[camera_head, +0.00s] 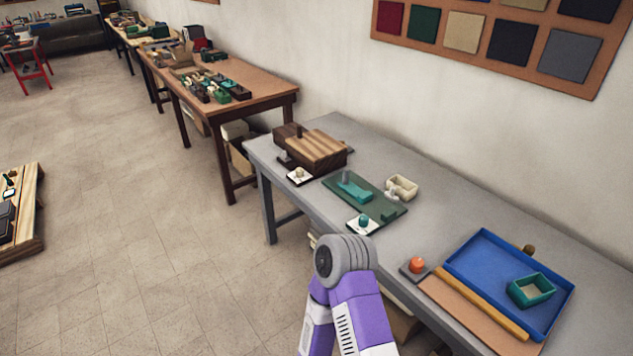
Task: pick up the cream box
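The cream box (402,188) is a small open-topped box on the grey table, toward its wall side. It stands just right of a dark green mat (366,200) that carries teal and green pieces. Nothing touches or covers the box from this view. One purple and white arm of mine rises from the bottom edge with a grey rounded joint, short of the box. I cannot tell which arm it is. Neither gripper shows.
The grey table (350,139) also holds a wooden block (316,149), a blue tray (485,250) with a teal box (531,290), a yellow-brown bar (482,303) and an orange ball (416,265). Another table (262,86) stands behind. Open floor (130,230) lies left.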

